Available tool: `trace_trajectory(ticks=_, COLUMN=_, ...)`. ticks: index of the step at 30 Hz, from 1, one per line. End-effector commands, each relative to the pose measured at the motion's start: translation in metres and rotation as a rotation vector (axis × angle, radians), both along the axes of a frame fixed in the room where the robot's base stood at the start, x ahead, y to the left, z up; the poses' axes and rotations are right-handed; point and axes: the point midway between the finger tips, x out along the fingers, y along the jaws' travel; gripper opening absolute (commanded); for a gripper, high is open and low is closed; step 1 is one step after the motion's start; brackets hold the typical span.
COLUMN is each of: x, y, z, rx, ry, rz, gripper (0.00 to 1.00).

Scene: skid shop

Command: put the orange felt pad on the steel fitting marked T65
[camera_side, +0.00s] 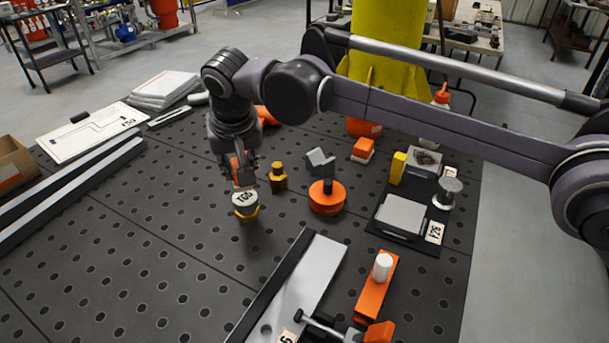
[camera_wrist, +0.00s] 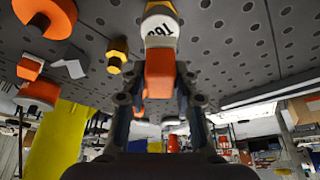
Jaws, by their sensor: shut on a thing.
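The fitting (camera_side: 243,198) is a short pale cylinder with a yellow foot, standing upright on the perforated table. Its dark marking starts with T6; the last character is hard to read. It also shows upside down at the top of the wrist view (camera_wrist: 159,27). My gripper (camera_side: 244,178) is directly above the fitting, pointing down, shut on the orange pad. The orange pad (camera_wrist: 160,72) shows between the fingers in the wrist view, in line with the fitting; in the side view the fingers partly hide it. I cannot tell whether the pad touches the fitting.
A brass-coloured fitting (camera_side: 278,178) stands close to the right of my gripper. An orange round base (camera_side: 327,202) with a grey head is farther right. A black tray (camera_side: 408,239) holds steel parts. Steel bars lie at left and front. The table left of the fitting is clear.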

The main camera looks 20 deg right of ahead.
Motion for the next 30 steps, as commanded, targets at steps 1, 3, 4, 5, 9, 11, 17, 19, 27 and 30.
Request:
trace_trajectory(ticks=1, x=0.000, y=0.000, z=-0.007, rx=0.000, ry=0.000, rz=0.000, gripper=0.00)
trace_trajectory(ticks=3, x=0.000, y=0.000, z=-0.016, rx=0.000, ry=0.000, rz=0.000, gripper=0.00)
trace_trajectory(ticks=4, x=0.000, y=0.000, z=-0.020, rx=0.001, ry=0.000, rz=0.000, gripper=0.00)
trace_trajectory(ticks=5, x=0.000, y=0.000, z=-0.023, rx=0.001, ry=0.000, rz=0.000, gripper=0.00)
trace_trajectory(ticks=9, x=0.000, y=-0.001, z=-0.031, rx=0.001, ry=0.000, rz=0.000, gripper=0.00)
trace_trajectory(ticks=11, x=0.000, y=-0.001, z=-0.032, rx=0.001, ry=0.000, rz=0.000, gripper=0.00)
trace_trajectory(ticks=17, x=0.000, y=-0.001, z=-0.032, rx=0.001, ry=0.000, rz=0.000, gripper=0.00)
trace_trajectory(ticks=19, x=0.000, y=-0.001, z=-0.033, rx=0.001, ry=0.000, rz=0.000, gripper=0.00)
trace_trajectory(ticks=27, x=0.000, y=-0.001, z=-0.034, rx=0.001, ry=0.000, rz=0.000, gripper=0.52)
trace_trajectory(ticks=30, x=0.000, y=-0.001, z=-0.034, rx=0.001, ry=0.000, rz=0.000, gripper=0.52)
